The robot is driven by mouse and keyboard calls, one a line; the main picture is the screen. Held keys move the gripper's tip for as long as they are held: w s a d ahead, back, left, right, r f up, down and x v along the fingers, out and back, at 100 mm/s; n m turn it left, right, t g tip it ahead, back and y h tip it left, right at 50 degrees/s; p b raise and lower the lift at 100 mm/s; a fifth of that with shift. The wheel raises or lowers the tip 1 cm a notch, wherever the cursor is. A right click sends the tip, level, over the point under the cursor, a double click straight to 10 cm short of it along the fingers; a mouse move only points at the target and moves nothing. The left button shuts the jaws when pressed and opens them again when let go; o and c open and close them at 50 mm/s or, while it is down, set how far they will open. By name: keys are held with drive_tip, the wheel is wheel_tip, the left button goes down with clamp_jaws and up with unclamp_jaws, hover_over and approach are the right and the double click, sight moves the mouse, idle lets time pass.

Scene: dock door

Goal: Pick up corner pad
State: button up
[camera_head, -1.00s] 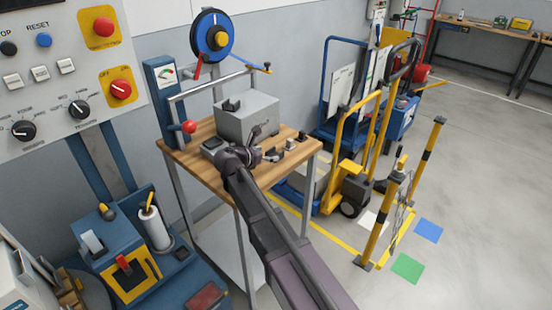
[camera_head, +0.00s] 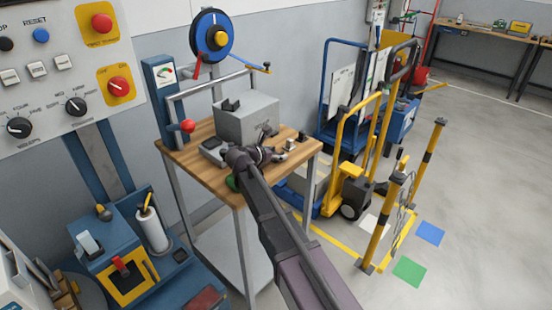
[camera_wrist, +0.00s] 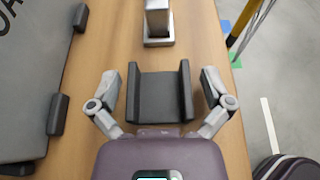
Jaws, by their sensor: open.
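The corner pad (camera_wrist: 158,98), a dark grey piece with two raised sides, lies on the wooden table top (camera_wrist: 95,75). In the wrist view my gripper (camera_wrist: 160,80) is open, with one finger on each side of the pad. Small gaps show between the fingers and the raised sides, so it is not gripped. The pad's near end meets my gripper body in the picture, and I cannot tell if they touch. In the head view my gripper (camera_head: 274,154) is low over the table's right part and largely hides the pad.
A metal block (camera_wrist: 158,22) stands just beyond the pad. A large grey box (camera_head: 247,120) is to the left, with dark fittings on its side. A red-knobbed lever (camera_head: 188,127) rises at the table's left. The table edge and floor are close on the right.

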idle(0.5)
drive_tip(key=c, duration=0.9)
drive_tip(key=shift+o, duration=0.2)
drive_tip(key=shift+r, duration=0.2)
wheel_tip(320, 180, up, 3)
drive_tip(key=p, duration=0.3)
drive_tip(key=shift+s+r+p, duration=0.25)
drive_tip(key=shift+r+p, duration=0.1)
drive_tip(key=shift+p, duration=0.2)
drive_tip(key=s+d, duration=0.2)
drive_tip(key=s, duration=1.3)
drive_tip(key=shift+s+r+p, duration=0.25)
drive_tip(key=shift+r+p, duration=0.2)
